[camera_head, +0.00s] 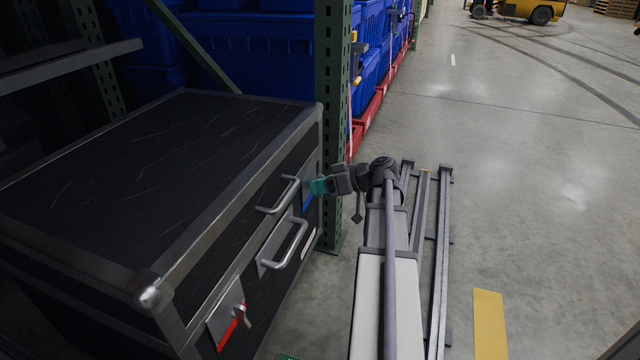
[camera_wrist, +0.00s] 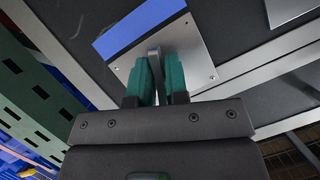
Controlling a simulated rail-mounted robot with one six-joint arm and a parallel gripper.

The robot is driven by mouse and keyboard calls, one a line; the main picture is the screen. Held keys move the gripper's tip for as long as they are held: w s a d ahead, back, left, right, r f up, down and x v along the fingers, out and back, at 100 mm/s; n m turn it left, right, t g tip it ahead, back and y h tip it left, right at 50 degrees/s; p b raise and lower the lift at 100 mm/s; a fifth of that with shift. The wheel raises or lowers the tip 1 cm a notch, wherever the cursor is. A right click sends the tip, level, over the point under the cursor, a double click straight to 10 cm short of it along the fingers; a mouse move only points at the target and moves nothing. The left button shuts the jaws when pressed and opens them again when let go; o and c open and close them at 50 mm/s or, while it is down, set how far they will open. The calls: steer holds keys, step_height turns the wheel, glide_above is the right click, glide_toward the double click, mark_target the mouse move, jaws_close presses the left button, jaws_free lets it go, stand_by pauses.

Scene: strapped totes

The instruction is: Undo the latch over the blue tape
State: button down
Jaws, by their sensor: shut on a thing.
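The blue tape (camera_wrist: 137,27) is a strip along the edge of a silver latch plate (camera_wrist: 195,62) in the wrist view. A grey latch lever (camera_wrist: 154,50) stands out from the plate beside the tape. My gripper (camera_wrist: 160,72), with green fingers, is shut on this lever, one finger on each side. In the head view my gripper (camera_head: 318,186) is at the far end of the black case's front face, and the blue tape (camera_head: 308,201) shows just below it. The fingers hide part of the lever and plate.
The black case (camera_head: 150,150) has two silver handles (camera_head: 284,246) and, at its near end, another latch with red tape (camera_head: 228,330). A green rack post (camera_head: 335,130) stands close behind my gripper. Open floor (camera_head: 540,200) lies to the right.

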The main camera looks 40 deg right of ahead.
steer(key=shift+n+t+h, duration=0.4)
steer(key=shift+n+h, duration=0.6)
steer(key=shift+n, duration=0.4)
steer(key=c, duration=1.2)
jaws_free()
steer(key=shift+c, duration=0.2)
steer(key=p+v, duration=0.4)
steer(key=v, duration=0.6)
steer(key=shift+s+d, duration=0.25)
steer(key=shift+s, duration=0.1)
